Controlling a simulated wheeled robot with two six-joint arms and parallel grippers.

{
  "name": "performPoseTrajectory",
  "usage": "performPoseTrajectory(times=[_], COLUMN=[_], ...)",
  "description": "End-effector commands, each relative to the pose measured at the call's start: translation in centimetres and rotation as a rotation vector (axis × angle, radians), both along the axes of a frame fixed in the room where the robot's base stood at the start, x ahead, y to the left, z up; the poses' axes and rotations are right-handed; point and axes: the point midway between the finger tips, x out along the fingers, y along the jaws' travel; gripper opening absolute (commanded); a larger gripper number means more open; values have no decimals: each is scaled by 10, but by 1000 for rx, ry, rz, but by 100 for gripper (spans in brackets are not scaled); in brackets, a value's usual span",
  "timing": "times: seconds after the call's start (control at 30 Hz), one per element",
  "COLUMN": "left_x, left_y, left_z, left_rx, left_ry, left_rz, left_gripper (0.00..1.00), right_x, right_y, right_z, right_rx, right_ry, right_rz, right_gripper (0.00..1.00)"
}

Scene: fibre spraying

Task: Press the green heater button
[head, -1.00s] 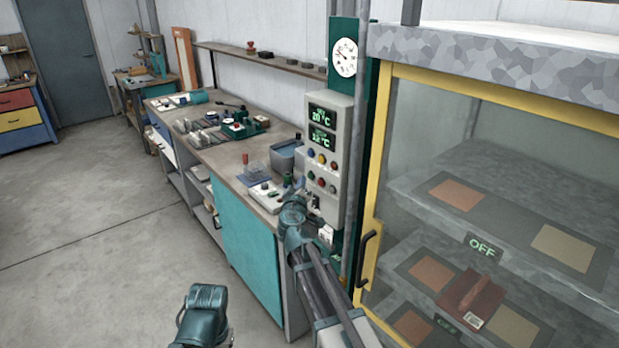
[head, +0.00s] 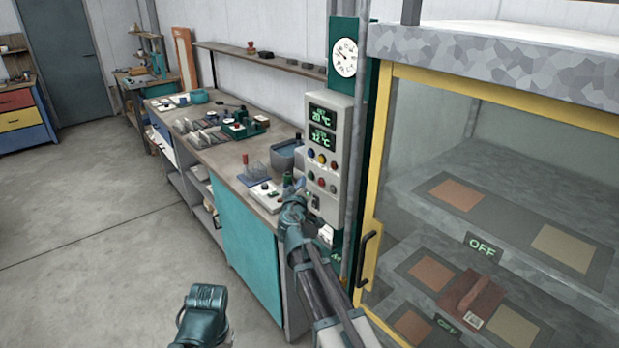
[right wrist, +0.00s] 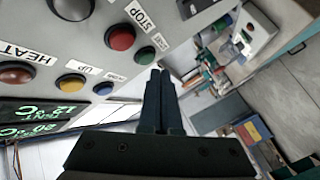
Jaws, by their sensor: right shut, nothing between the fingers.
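The grey control panel (head: 329,150) stands on the post left of the glass-fronted cabinet. It has two green displays and two rows of coloured buttons. The green button (right wrist: 145,55) shows in the right wrist view beside the red button (right wrist: 122,37) labelled STOP. In that view, my right gripper (right wrist: 158,71) is shut and empty, with its tips close to the green button. I cannot tell whether they touch. In the head view, my right gripper (head: 290,184) is just left of the panel's lower row. The left arm shows at the bottom, but its fingers do not.
The workbench (head: 232,165) with tools and small devices runs left of the panel. The cabinet (head: 375,200) with a yellow frame and black handle is at right; its signs read OFF. Open floor lies at left.

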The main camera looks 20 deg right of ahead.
Motion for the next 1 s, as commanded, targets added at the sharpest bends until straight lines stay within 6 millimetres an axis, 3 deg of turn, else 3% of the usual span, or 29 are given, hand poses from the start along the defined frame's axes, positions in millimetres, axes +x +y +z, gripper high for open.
performPoseTrajectory(times=[1.0], left_x=[0], left_y=[0], left_z=[0], left_rx=[0], left_ry=[0], left_rz=[0], left_gripper=[0], right_x=[3], right_y=[-9], right_z=[0], right_rx=[0], right_ry=[0], right_rz=[0], right_gripper=[0])
